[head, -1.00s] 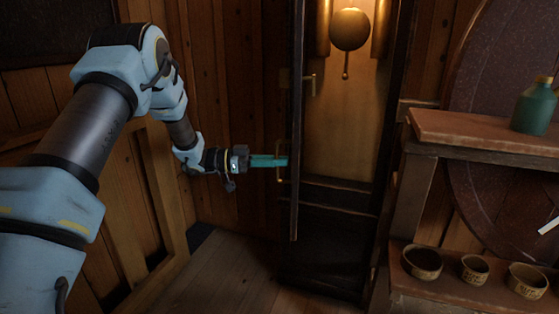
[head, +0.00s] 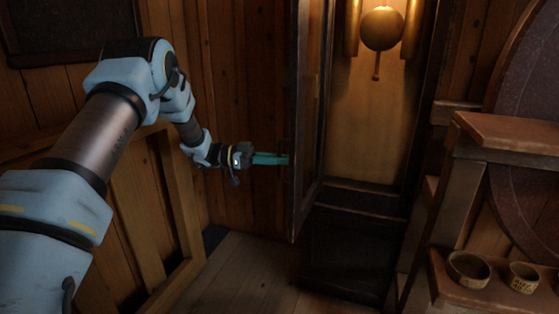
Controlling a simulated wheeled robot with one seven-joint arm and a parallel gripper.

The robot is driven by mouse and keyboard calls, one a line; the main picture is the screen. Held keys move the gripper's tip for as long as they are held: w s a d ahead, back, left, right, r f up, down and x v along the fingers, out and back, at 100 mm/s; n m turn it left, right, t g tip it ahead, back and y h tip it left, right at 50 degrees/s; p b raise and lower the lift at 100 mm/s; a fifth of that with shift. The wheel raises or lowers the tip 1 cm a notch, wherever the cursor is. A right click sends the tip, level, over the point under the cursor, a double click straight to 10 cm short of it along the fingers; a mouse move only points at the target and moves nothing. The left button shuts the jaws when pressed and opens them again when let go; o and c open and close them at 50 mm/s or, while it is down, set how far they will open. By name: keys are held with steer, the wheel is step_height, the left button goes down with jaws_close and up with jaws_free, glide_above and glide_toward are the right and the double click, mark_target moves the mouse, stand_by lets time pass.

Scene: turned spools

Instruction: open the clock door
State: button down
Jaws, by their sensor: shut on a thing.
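The clock door (head: 301,205) is a tall, dark wooden frame with a glazed panel. It stands swung out wide to the left of the clock case (head: 365,200), with its inner face partly in view. The case's lit inside shows a round brass pendulum bob (head: 382,29) and brass weights. My gripper (head: 284,160), with teal fingers, is at the outer side of the door, a little below mid-height. It is shut on the door handle, which is largely hidden at the fingertips and the door's edge.
A wooden shelf unit (head: 500,134) stands right of the clock, with small bowls (head: 468,269) on its lower board. A wooden rail frame (head: 182,200) lines the left wall. The floor (head: 235,265) before the door is clear.

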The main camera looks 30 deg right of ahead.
steer(key=c, duration=1.2)
jaws_free()
steer(key=shift+o, duration=0.2)
steer(key=b+v, duration=0.1)
steer(key=v, duration=0.9)
steer(key=shift+w+a, duration=0.3)
